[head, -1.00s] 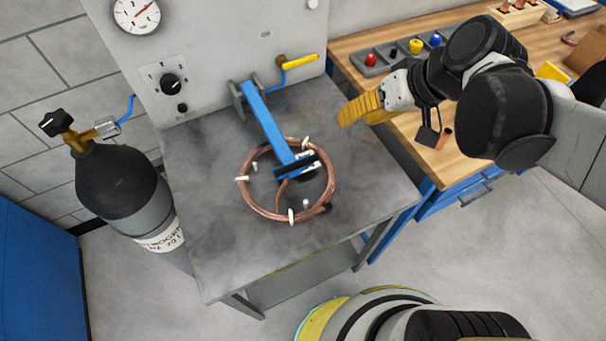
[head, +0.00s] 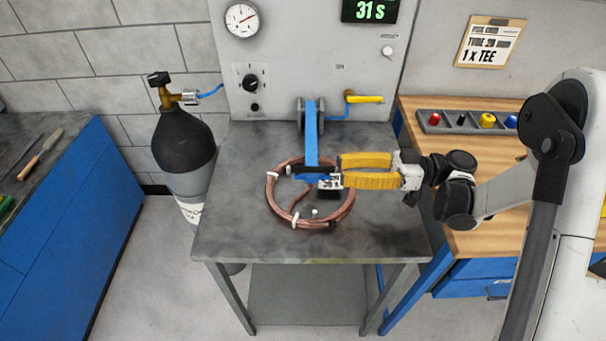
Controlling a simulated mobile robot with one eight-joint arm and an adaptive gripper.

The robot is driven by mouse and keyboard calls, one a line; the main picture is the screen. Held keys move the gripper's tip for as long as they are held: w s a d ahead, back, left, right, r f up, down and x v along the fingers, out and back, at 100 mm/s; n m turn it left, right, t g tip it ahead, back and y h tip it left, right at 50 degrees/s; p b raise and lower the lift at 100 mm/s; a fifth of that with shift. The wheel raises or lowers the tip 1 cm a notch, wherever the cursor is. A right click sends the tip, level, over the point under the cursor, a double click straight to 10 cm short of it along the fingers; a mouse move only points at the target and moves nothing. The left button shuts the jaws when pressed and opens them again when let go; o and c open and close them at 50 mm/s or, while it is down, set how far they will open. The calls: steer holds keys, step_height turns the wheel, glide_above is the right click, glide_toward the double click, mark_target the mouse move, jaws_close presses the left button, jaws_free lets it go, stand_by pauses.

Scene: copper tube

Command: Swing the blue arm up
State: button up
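The blue arm (head: 312,135) is low. It runs from its grey hinge bracket at the foot of the back panel out over the bench, and its end lies over the copper tube coil (head: 272,200). A dark crosspiece with white parts (head: 330,183) is at that end. My gripper (head: 341,170) comes in from the right with its two yellow fingers apart, one above the other in the picture. Its fingertips are right beside the arm's end. I cannot tell whether they touch it, and nothing shows clearly gripped between them.
A yellow-handled valve (head: 365,99) is on the panel right of the hinge. A gas cylinder (head: 184,145) stands left. A wooden bench (head: 480,190) with a tray of coloured parts (head: 470,121) is right.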

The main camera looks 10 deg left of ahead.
mark_target(301, 167)
steer(key=b+x, duration=0.2)
steer(key=x, duration=0.7)
steer(key=shift+a, duration=0.45)
steer(key=shift+c, duration=0.4)
jaws_close()
